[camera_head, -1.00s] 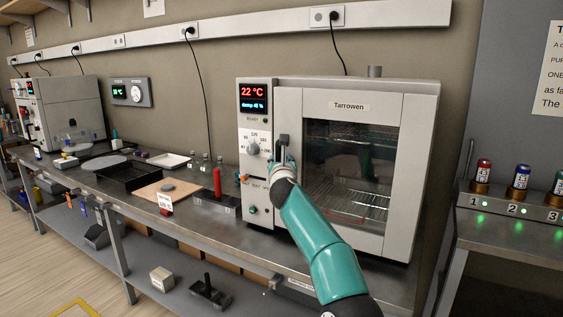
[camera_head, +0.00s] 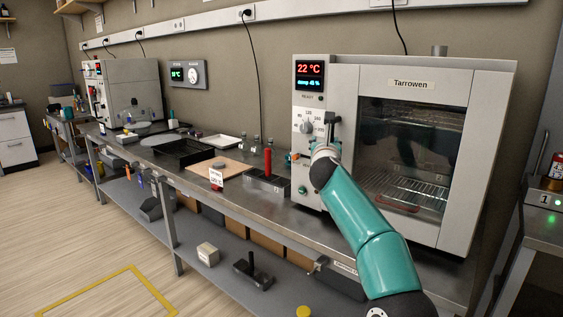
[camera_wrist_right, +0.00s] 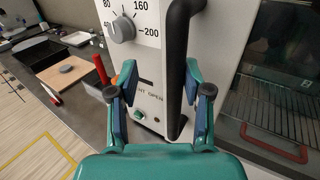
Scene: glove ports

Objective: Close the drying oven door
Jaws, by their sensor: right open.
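The drying oven (camera_head: 312,190) stands at the right end of the bench, with the label Tarrowen on its door (camera_head: 470,130). The door looks flush or nearly flush with the front; I cannot tell if a small gap is left. Its black upright handle (camera_head: 331,127) is at the door's left edge. My right gripper (camera_head: 325,148) is at the handle. In the right wrist view the open fingers (camera_wrist_right: 160,78) are on either side of the handle bar (camera_wrist_right: 177,75), which is nearer the right finger. My left gripper is out of view.
The bench (camera_head: 235,190) runs left with a black tray (camera_head: 180,152), a brown board (camera_head: 205,170) and a red cylinder (camera_head: 267,162) in a metal holder. A second instrument (camera_head: 125,90) stands at the far left. Open floor (camera_head: 75,235) lies in front.

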